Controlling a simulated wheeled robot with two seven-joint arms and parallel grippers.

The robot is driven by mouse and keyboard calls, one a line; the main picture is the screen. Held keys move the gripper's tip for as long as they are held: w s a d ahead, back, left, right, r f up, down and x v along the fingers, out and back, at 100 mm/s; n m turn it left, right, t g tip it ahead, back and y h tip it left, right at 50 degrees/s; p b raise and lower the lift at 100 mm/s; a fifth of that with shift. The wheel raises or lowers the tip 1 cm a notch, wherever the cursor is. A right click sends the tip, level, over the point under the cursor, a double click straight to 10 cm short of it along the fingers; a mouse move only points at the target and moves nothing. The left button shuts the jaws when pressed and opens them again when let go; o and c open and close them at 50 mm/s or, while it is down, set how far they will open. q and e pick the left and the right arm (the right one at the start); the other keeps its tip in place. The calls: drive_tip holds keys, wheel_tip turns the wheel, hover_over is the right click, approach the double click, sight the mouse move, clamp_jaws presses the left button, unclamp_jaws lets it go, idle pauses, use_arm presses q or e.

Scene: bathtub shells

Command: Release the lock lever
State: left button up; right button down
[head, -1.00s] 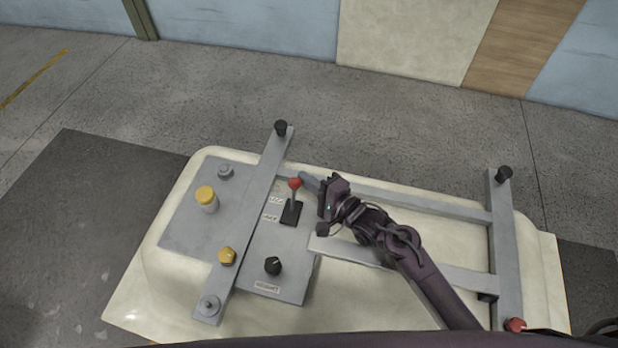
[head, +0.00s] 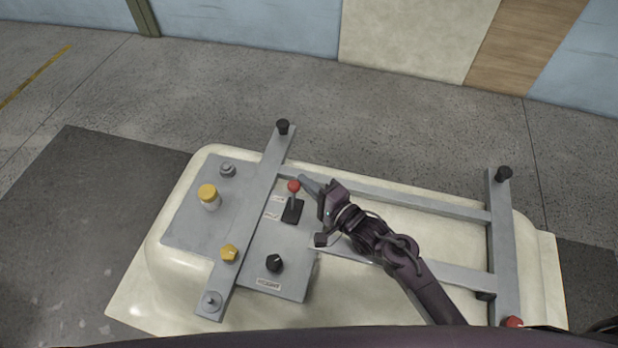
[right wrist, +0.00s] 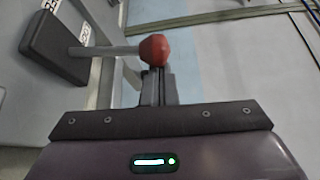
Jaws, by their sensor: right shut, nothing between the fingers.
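The lock lever is a grey rod with a red knob (head: 293,186) on a black slotted base (head: 292,211), on the grey control panel. In the head view it stands up from its base, toward the far side. My right gripper (head: 305,181) is shut and empty, its fingertips right beside the knob on its right. In the right wrist view the red knob (right wrist: 155,49) is just beyond the fingertips, with the rod running left to the black base (right wrist: 55,45). Whether the fingers touch the knob I cannot tell. My left gripper does not show.
Grey bars form a frame over the cream tub shell (head: 400,318). Another red knob (head: 513,322) sits at the near right. Floor beyond the shell is clear.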

sight(296, 190)
drive_tip(key=shift+s+a+r+p, duration=0.15)
drive_tip(key=shift+s+a+p, duration=0.05)
drive_tip(key=shift+s+p, duration=0.35)
drive_tip(key=shift+s+a+r+p, duration=0.1)
drive_tip(key=shift+s+a+p, duration=0.1)
drive_tip(key=shift+s+p, duration=0.3)
drive_tip(key=shift+s+a+r+p, duration=0.2)
drive_tip(key=shift+s+p, duration=0.25)
drive_tip(key=shift+s, duration=0.15)
drive_tip(key=shift+s+f, duration=0.1)
drive_tip(key=b+v, duration=0.1)
drive_tip(key=v, duration=0.6)
drive_tip(key=shift+s+d+b, duration=0.25)
drive_tip(key=shift+s+b, duration=0.05)
